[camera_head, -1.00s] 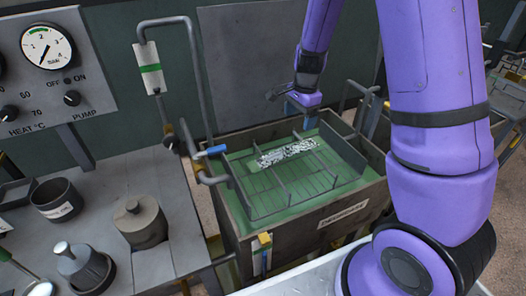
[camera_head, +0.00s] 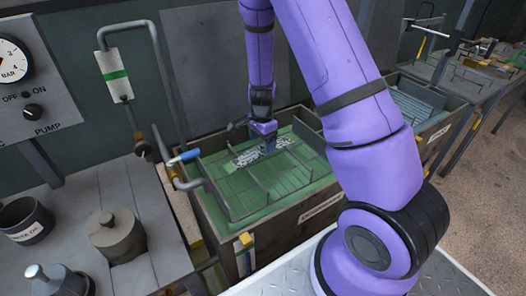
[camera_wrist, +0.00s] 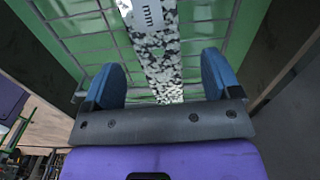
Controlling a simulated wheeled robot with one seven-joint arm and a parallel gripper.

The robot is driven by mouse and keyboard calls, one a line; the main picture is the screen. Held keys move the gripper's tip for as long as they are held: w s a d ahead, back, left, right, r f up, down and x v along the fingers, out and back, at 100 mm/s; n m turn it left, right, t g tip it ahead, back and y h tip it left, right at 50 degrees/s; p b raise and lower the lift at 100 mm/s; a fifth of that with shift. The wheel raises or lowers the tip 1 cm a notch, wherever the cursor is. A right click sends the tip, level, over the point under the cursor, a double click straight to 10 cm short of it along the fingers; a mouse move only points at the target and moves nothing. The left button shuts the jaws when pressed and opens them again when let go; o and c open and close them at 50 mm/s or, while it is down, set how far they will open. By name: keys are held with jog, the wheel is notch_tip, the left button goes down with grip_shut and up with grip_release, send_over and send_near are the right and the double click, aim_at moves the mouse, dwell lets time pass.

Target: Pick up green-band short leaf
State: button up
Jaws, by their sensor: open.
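A flat strip with black-and-white speckles (camera_head: 262,151) lies on a wire rack in the green tank (camera_head: 307,214). It appears to be the short leaf, but I cannot make out a green band on it. In the wrist view the speckled strip (camera_wrist: 158,52) runs lengthwise between my fingers, with a plain grey part and dark marks at the top edge. My gripper (camera_head: 269,147) is over the strip. Its two blue fingers (camera_wrist: 162,78) are open, one on each side of the strip. I cannot tell the height gap, and the arm hides part of the strip.
Upright rack bars and the tank walls stand around the strip. A pipe with a blue handle (camera_head: 184,157) rises at the tank's left side. A second tank (camera_head: 420,108) stands at right. A lidded pot (camera_head: 117,236) sits on the left bench.

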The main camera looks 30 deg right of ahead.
aim_at(263, 149)
jog(key=shift+s+d+f, duration=0.1)
jog(key=shift+f, duration=1.6)
jog(key=c, duration=1.3)
jog(key=shift+r, duration=0.1)
